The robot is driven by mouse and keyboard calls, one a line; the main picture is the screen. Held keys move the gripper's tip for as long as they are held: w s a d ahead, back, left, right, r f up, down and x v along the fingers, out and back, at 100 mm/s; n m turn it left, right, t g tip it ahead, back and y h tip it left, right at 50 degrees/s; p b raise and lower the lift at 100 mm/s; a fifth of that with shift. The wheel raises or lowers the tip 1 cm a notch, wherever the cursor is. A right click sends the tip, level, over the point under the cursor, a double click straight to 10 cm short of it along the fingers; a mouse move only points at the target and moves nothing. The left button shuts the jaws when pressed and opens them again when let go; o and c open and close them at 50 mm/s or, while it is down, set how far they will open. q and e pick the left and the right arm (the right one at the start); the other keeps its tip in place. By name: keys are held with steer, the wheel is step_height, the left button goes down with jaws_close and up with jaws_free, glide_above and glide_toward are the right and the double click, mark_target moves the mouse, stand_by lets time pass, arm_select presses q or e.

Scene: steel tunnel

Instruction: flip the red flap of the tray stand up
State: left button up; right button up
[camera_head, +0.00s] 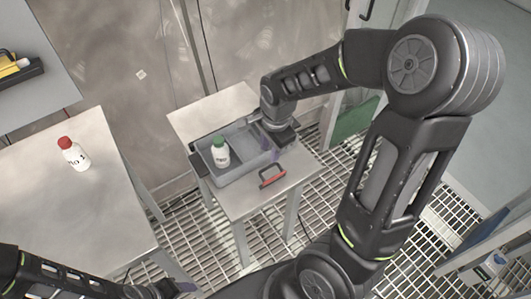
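The tray stand (245,207) is a small light-topped table in the middle of the view. A grey tray (232,178) sits on it. The red flap (271,177) shows as a small red-edged piece at the tray's front right, low against the stand top. My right gripper (276,152) points down over the tray's right end, just behind the flap, and looks apart from it. Its fingers are small and partly hidden by its body, so its opening is unclear. My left gripper (184,287) is at the bottom edge, far from the flap, its fingers barely visible.
A white bottle with a green cap (220,153) stands in the tray's left part. A wall (120,75) rises behind the stand. Grating floor (305,205) lies around it.

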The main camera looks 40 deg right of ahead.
mark_target(268, 167)
steer(key=shift+s+m, duration=0.3)
steer(key=shift+m, duration=0.1)
steer(key=shift+w, duration=0.1)
steer(key=f, duration=0.5)
steer(key=w+f, duration=0.1)
steer(key=f, duration=0.1)
steer(key=shift+f, duration=0.35)
jaws_close()
